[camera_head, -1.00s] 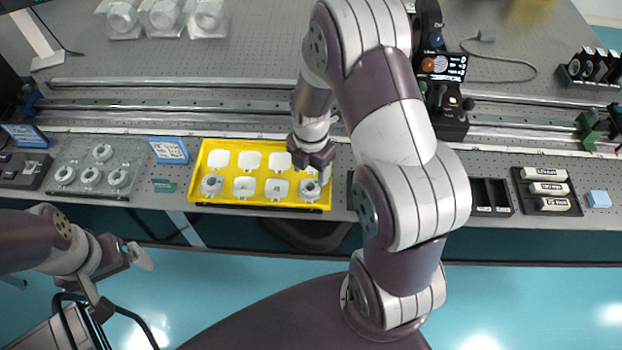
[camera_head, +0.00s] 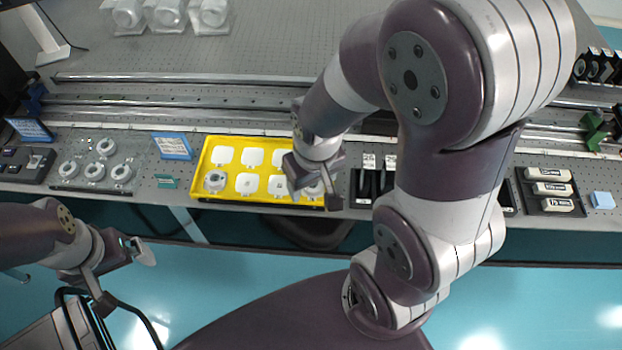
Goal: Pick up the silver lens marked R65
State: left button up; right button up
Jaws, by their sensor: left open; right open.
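A yellow tray (camera_head: 205,160) on the near edge of the optical table has white square recesses in two rows. A silver round lens (camera_head: 215,181) sits in its front left recess. Another silver lens (camera_head: 314,188) in the front right recess is partly hidden under my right gripper. No R65 marking is readable here. My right gripper (camera_head: 312,197) is open, low over the tray's right end, its fingers around or just above that lens; I cannot tell if they touch it. My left gripper (camera_head: 128,275) is open and empty, in front of the table at the lower left.
A clear plate with several round mounts (camera_head: 96,172) and a blue-framed sign (camera_head: 172,146) lie left of the tray. A black holder with white labelled blocks (camera_head: 549,189) is at the right. Rails (camera_head: 200,105) run behind. My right arm covers the middle right.

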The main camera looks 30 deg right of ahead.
aim_at(106, 146)
jog(key=i+j, duration=0.75)
jog(key=j, duration=0.3)
jog(key=u, duration=0.05)
